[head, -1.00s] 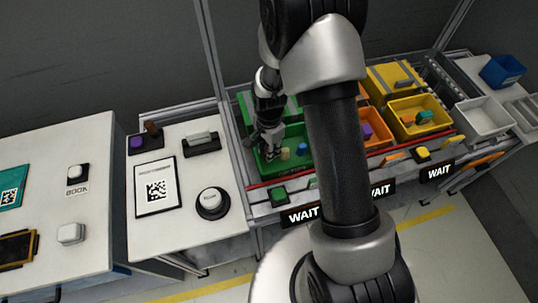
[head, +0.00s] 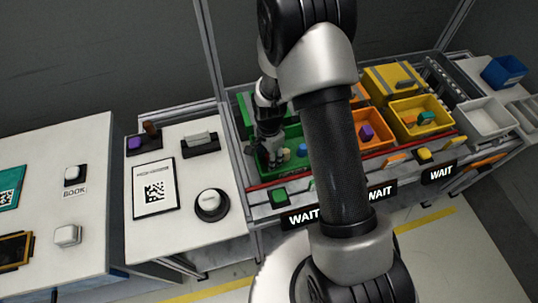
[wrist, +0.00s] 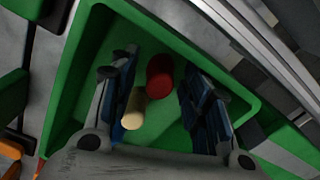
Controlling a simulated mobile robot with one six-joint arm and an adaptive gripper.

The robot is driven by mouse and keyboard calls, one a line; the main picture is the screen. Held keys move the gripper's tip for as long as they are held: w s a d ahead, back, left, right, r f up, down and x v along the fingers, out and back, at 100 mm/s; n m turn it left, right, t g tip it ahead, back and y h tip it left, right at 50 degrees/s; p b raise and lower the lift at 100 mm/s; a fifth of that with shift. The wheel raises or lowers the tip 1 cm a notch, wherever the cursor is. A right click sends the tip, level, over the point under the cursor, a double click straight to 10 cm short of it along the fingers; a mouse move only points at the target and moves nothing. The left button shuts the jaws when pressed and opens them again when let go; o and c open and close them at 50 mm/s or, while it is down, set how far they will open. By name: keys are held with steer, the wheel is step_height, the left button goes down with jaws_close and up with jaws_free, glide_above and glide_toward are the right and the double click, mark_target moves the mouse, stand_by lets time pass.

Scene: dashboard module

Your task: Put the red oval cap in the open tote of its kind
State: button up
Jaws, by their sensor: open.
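The red oval cap (wrist: 159,76) lies on the floor of an open green tote (wrist: 68,100) in the wrist view. A cream round piece (wrist: 133,108) lies close beside it, nearer the wrist. My gripper (wrist: 157,68) is open, with its blue-padded fingers on either side of both pieces. Whether the fingers touch either piece cannot be told. In the head view my gripper (head: 270,158) reaches down into the green tote and hides the red cap; the cream piece (head: 286,154) shows just right of it.
An orange tote (head: 372,145) with a purple piece and a yellow tote (head: 425,127) with small pieces stand to the right. A white bin (head: 485,115) is farther right. A grey-blue piece (head: 301,150) sits in the green tote. My arm hides part of the row.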

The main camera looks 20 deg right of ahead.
step_height(320, 180, up, 20)
steer(key=s+r+n+t+p, duration=0.1)
steer(key=n+p, duration=0.1)
steer(key=p, duration=0.3)
steer(key=s+r+n+t, duration=0.3)
steer(key=s+r+n, duration=0.8)
steer(key=s+r, duration=0.6)
steer(key=s, duration=0.3)
steer(key=shift+s+r+n+t, duration=0.25)
steer(key=shift+r+n+t, duration=0.05)
steer(key=shift+r+n, duration=0.1)
steer(key=shift+c, duration=0.5)
